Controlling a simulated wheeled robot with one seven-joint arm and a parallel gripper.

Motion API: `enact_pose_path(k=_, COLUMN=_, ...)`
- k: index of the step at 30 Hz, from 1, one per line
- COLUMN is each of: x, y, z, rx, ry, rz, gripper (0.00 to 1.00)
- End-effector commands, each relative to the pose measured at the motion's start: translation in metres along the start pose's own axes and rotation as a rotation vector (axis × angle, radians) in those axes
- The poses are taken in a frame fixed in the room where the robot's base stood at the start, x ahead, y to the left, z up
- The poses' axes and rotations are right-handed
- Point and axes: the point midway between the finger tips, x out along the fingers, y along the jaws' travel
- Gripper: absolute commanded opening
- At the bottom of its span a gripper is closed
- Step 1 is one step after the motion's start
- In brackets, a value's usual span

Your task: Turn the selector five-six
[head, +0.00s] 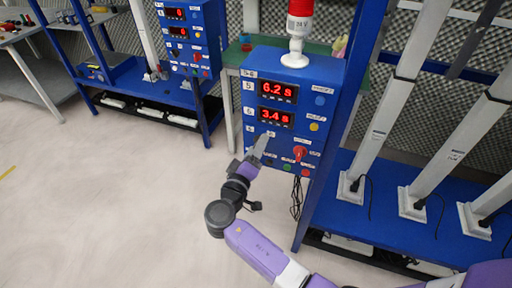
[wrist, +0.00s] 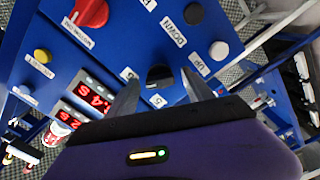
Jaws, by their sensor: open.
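The blue control box (head: 310,90) carries a "5-6" label and two red displays reading 6.2 s and 3.4 s. In the wrist view a black selector knob (wrist: 160,77) sits on the panel (wrist: 130,45) beside small number labels, one of which looks like a 5. My gripper (wrist: 161,92) is open, with one finger to each side of the knob; whether they touch it I cannot tell. In the head view my gripper (head: 261,142) is at the lower left of the box face and hides the knob there.
A red rotary switch (head: 299,153) is right of my gripper, with a yellow button (head: 314,126) above it. A blue rack (head: 400,185) stands right. Floor at left is clear.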

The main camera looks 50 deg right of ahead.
Motion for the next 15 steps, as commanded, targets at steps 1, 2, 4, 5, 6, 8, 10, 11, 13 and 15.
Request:
enact_pose_path(k=1, x=0.0001, y=-0.0001, z=0.0001, rx=0.0, ry=0.0, rz=0.0, gripper=0.6)
enact_pose_path(k=2, x=0.0, y=-0.0002, z=0.0, rx=0.0, ry=0.0, rz=0.0, gripper=0.6)
enact_pose_path(k=4, x=-0.0001, y=-0.0002, z=0.0, rx=0.0, ry=0.0, rz=0.0, gripper=0.6)
enact_pose_path(k=5, x=-0.0001, y=-0.0002, z=0.0, rx=0.0, ry=0.0, rz=0.0, gripper=0.58)
enact_pose_path(k=6, x=-0.0002, y=-0.0002, z=-0.0001, rx=0.0, ry=0.0, rz=0.0, gripper=0.5)
enact_pose_path(k=8, x=-0.0003, y=-0.0003, z=-0.0001, rx=0.0, ry=0.0, rz=-0.001, gripper=0.38)
enact_pose_path(k=10, x=-0.0004, y=-0.0003, z=-0.0001, rx=0.0, ry=0.001, rz=-0.001, gripper=0.25)
enact_pose_path(k=11, x=-0.0004, y=-0.0003, z=-0.0001, rx=0.0, ry=0.001, rz=-0.001, gripper=0.19)
enact_pose_path(k=13, x=-0.0004, y=-0.0003, z=-0.0002, rx=0.0, ry=0.001, rz=-0.001, gripper=0.05)
enact_pose_path(k=15, x=-0.0005, y=-0.0003, z=-0.0002, rx=0.0, ry=0.001, rz=-0.001, gripper=0.0)
